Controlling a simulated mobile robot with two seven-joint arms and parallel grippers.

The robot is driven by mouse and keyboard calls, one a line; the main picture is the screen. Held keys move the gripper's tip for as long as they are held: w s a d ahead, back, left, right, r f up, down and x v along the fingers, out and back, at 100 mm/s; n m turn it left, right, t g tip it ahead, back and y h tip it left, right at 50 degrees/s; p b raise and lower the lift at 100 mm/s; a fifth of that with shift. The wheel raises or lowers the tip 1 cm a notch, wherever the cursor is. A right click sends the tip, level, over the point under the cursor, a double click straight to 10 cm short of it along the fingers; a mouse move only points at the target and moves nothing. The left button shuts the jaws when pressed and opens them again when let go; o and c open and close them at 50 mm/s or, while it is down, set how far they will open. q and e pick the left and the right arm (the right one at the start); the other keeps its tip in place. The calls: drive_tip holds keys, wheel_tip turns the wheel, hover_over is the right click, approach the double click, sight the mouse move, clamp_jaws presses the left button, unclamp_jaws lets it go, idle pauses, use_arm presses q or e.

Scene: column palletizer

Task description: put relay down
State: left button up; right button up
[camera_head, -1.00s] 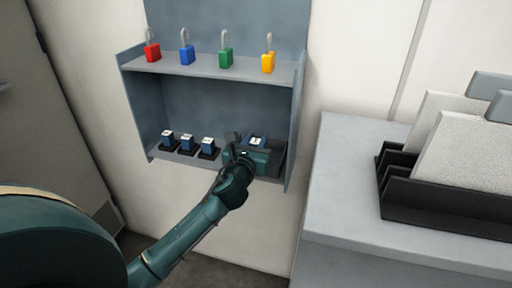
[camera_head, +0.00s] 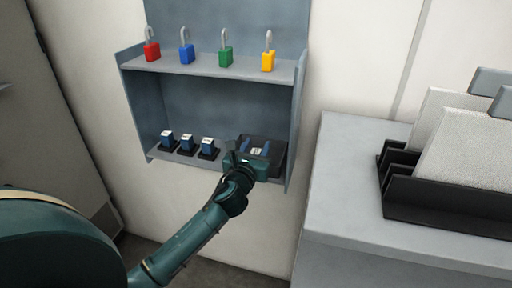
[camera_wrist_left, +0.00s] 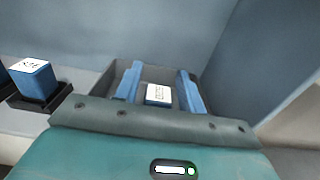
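The relay (camera_wrist_left: 157,95), a small block with a white printed label on top, sits in a dark tray (camera_wrist_left: 207,75) at the right end of the lower shelf. It also shows in the head view (camera_head: 257,151), partly hidden by my gripper. My left gripper (camera_head: 256,145) reaches into the tray from the front. In the left wrist view, its two blue fingers (camera_wrist_left: 160,80) stand apart on either side of the relay, with gaps visible on both sides. My right gripper is in neither view.
Several blue relays (camera_head: 187,142) stand in black holders left of the tray. Padlocks (camera_head: 225,57) hang or stand along the upper shelf (camera_head: 205,69). The cabinet's right side wall (camera_head: 297,125) is close to the tray. A grey counter (camera_head: 345,190) with a black rack (camera_head: 440,205) stands to the right.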

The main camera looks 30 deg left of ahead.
use_arm(q)
drive_tip(key=shift+o, duration=0.9)
drive_tip(key=shift+r, duration=0.1)
